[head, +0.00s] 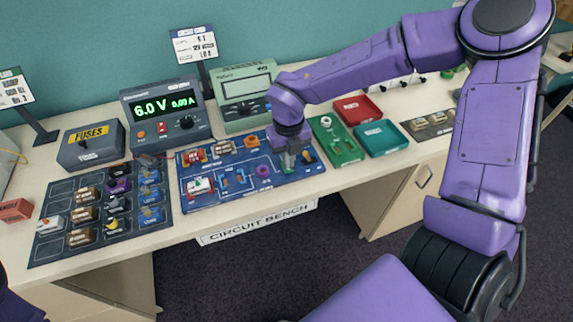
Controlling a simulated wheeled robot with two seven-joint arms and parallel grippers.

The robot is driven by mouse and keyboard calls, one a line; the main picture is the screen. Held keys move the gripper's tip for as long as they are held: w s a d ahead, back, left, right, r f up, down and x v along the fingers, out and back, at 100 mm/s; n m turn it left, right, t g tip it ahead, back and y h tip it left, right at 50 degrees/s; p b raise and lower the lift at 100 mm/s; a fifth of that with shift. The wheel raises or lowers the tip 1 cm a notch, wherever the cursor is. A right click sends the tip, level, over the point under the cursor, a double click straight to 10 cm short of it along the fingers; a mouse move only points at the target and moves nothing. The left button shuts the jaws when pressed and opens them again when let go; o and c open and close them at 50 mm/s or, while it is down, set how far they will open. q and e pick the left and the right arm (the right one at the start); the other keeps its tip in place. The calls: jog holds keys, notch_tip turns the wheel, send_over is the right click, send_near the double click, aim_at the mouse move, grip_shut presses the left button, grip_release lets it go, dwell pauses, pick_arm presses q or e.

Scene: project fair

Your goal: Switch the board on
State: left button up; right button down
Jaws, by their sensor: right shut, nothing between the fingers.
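The blue circuit board (238,200) lies on the bench with several small parts fitted on it. These include a red part (194,155), a brown part (223,147), an orange part (251,141), a white and green part (199,186) and a purple ring (264,171). My right gripper (291,163) points down over the right part of the board with its fingers shut and nothing held. It hides what lies right under and behind it. I cannot tell whether it touches the board. My left gripper is out of view.
The power supply (164,124) behind the board reads 6.0 V and 0.00 A. A meter (246,90), a fuses box (91,155) and a dark parts mat (70,240) stand nearby.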

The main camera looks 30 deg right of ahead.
jog(key=shift+f+b, duration=0.7)
jog(key=shift+f, duration=0.3)
dwell(0.8)
jog(key=shift+s, duration=0.1)
notch_tip(320, 180, up, 7)
jog(key=p, duration=0.6)
jog(key=shift+r+p, duration=0.1)
jog(key=shift+p, duration=0.3)
